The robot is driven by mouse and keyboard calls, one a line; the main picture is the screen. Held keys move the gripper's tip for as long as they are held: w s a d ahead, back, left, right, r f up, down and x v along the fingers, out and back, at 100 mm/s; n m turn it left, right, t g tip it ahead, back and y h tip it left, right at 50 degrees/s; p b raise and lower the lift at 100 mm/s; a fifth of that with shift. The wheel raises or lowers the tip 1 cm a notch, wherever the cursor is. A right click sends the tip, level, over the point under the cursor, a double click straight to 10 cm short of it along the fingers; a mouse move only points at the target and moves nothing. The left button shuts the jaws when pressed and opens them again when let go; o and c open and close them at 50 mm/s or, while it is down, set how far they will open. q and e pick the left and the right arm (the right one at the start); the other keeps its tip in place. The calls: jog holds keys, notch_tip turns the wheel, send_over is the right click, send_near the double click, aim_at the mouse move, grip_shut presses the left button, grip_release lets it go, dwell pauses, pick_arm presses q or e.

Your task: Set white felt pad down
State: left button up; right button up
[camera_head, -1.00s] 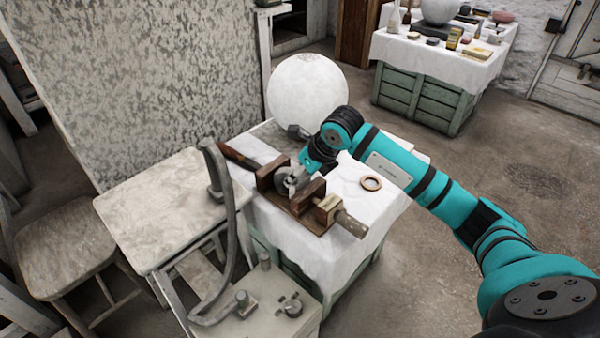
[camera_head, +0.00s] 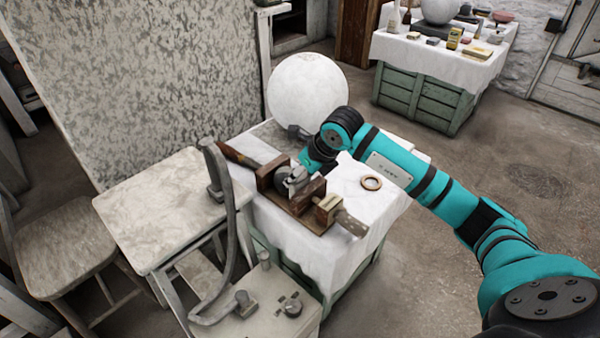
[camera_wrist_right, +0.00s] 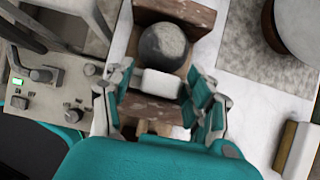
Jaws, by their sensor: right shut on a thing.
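The white felt pad (camera_wrist_right: 162,83) is between the fingers of my right gripper (camera_wrist_right: 160,92), which is shut on it in the right wrist view. The pad lies right beside a grey sphere (camera_wrist_right: 164,48), and I cannot tell whether they touch. The sphere sits between the wooden jaws of a clamp (camera_wrist_right: 152,109). In the head view, my right gripper (camera_head: 299,180) is low over the clamp (camera_head: 309,189), beside the grey sphere (camera_head: 283,173). The pad is too small to make out there. My left gripper is not in view.
A large white sphere (camera_head: 307,92) stands at the back of the cloth-covered worktable (camera_head: 338,246). A grey machine with a curved arm (camera_head: 229,240) stands in front at left. The cloth right of the clamp is mostly clear.

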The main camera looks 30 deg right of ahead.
jog(key=shift+f+b, duration=0.35)
jog(key=shift+f, duration=0.25)
jog(key=o, duration=1.2)
